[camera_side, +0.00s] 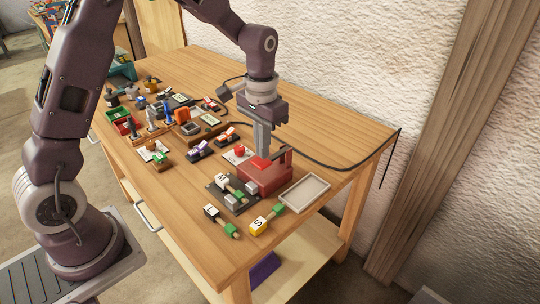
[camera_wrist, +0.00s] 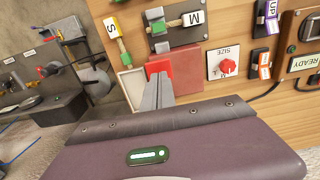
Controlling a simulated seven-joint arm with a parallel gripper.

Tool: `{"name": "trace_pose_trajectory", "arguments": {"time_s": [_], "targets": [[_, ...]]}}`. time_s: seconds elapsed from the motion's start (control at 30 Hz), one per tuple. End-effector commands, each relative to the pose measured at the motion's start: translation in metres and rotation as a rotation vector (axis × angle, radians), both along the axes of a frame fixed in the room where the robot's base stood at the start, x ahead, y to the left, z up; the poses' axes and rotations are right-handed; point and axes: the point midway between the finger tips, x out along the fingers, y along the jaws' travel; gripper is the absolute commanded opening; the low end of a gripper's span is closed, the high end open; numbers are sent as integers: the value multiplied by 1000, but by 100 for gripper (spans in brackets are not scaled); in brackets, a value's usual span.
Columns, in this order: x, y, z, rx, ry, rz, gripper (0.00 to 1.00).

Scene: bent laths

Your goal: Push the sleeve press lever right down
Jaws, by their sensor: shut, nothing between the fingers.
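The sleeve press is a red block (camera_side: 266,180) near the front right of the bench. A brighter red flat piece (camera_side: 262,163) lies on top of it, and a dark red upright piece (camera_side: 286,156) rises at its right; I cannot tell which part is the lever. My gripper (camera_side: 263,155) is shut and empty, pointing down at the top of the press; contact is unclear. In the wrist view my shut fingers (camera_wrist: 158,80) stand in front of the red press (camera_wrist: 159,65) and hide part of it.
A dark plate with a block marked M (camera_side: 226,181) sits in front of the press. A block marked S (camera_side: 260,226) lies nearby. A pale empty tray (camera_side: 304,193) is at the right. A white panel with a red knob (camera_side: 239,151) is at the left. A cable runs along the back.

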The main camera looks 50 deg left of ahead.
Motion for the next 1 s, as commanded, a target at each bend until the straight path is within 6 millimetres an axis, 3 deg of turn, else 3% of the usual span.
{"name": "trace_pose_trajectory", "arguments": {"time_s": [1.0], "targets": [[0,0,-23,0,1,0,0]]}}
